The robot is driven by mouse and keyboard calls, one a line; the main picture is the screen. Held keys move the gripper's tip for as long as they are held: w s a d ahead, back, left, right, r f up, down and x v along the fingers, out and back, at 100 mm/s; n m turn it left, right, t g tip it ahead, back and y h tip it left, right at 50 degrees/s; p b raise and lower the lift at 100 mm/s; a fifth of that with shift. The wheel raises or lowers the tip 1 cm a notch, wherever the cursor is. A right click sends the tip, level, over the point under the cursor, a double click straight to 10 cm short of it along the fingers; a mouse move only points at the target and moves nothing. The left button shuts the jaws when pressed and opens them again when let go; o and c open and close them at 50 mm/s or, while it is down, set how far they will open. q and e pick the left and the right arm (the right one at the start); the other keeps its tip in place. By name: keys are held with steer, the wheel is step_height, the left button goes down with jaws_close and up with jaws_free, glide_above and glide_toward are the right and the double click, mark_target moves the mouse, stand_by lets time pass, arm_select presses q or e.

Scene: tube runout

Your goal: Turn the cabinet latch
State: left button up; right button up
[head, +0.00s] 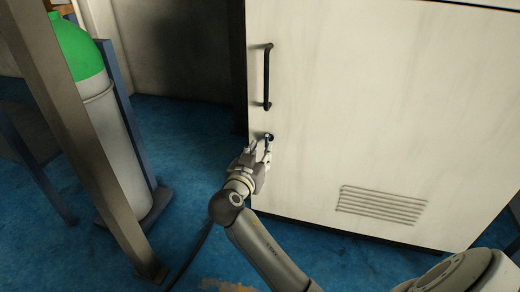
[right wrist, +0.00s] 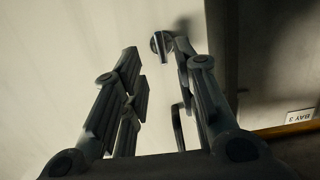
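The cabinet latch (head: 269,136) is a small dark knob near the left edge of the pale cabinet door (head: 380,110), below the handle. In the right wrist view the latch (right wrist: 160,43) is a round base with a short lever, seen between and just beyond the fingertips. My right gripper (head: 259,149) is at the latch, its fingers pointing up toward it. In the wrist view the right gripper (right wrist: 157,50) is open, with the right finger very close to the latch; I cannot tell whether they touch. My left gripper is not in view.
A black bar handle (head: 267,77) is above the latch. A vent grille (head: 382,205) is low on the door. A green-topped gas cylinder (head: 112,130) stands at left behind a brown post (head: 85,140). Blue floor (head: 190,130) lies between cylinder and cabinet.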

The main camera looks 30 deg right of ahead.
mark_target(266, 143)
steer(key=shift+b+x, duration=0.55)
steer(key=shift+x, duration=2.2)
steer(key=shift+a, duration=0.1)
jaws_close()
